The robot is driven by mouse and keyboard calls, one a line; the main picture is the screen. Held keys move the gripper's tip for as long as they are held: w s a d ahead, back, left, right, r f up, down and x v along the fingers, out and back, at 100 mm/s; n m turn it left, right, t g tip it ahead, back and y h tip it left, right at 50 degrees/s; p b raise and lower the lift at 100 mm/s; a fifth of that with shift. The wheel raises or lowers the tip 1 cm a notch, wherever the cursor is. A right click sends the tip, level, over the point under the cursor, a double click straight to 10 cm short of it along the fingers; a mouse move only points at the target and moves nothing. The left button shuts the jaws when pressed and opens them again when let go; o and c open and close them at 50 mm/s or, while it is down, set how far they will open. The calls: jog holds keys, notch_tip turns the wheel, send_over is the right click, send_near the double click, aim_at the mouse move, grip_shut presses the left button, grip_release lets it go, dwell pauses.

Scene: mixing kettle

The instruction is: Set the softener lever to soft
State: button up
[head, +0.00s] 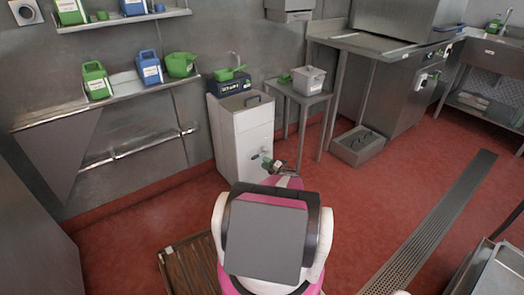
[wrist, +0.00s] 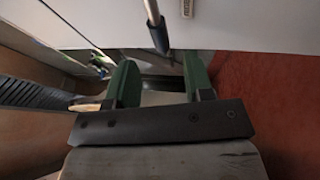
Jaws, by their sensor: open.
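A metal rod with a dark grip end, which looks like the softener lever (wrist: 157,33), hangs into the wrist view from the top, in front of a white panel. My gripper (wrist: 160,75) is open, its two green fingers apart with nothing seen held between them. The grip end shows just beyond and between the fingertips; I cannot tell whether it touches either one. In the head view my gripper (head: 268,163) is at the front of the white cabinet (head: 230,145).
A dark box with a green scoop (head: 232,75) sits on the cabinet. A small steel table (head: 300,97) with a lidded tub (head: 309,78) stands to its right. A slatted wooden mat (head: 192,265) lies at lower left. Red floor (head: 360,190) is open to the right.

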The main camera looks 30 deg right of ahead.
aim_at(256, 157)
jog(key=shift+x, duration=3.45)
jog(key=shift+w, duration=0.25)
grip_shut()
jog(key=d+r+m+t+h, duration=0.1)
jog(key=r+m, duration=0.1)
jog(key=m, duration=0.2)
jog(key=r+m+t+h, duration=0.2)
jog(key=m, duration=0.2)
jog(key=d+r+m+t+h, duration=0.1)
jog(key=r+m, duration=0.1)
jog(key=m, duration=0.2)
jog(key=shift+d+r+m, duration=0.2)
jog(key=shift+d+m, duration=0.1)
jog(key=d+m+h, duration=0.2)
jog(key=m, duration=0.2)
jog(key=d+r+m+h, duration=0.1)
jog(key=m+h, duration=0.2)
jog(key=m, duration=0.1)
jog(key=d+r+m+h, duration=0.1)
jog(key=d+m+h, duration=0.1)
jog(key=m+h, duration=0.1)
jog(key=shift+w+d+m, duration=0.3)
jog(key=shift+m, duration=0.5)
jog(key=shift+o, duration=0.5)
grip_release()
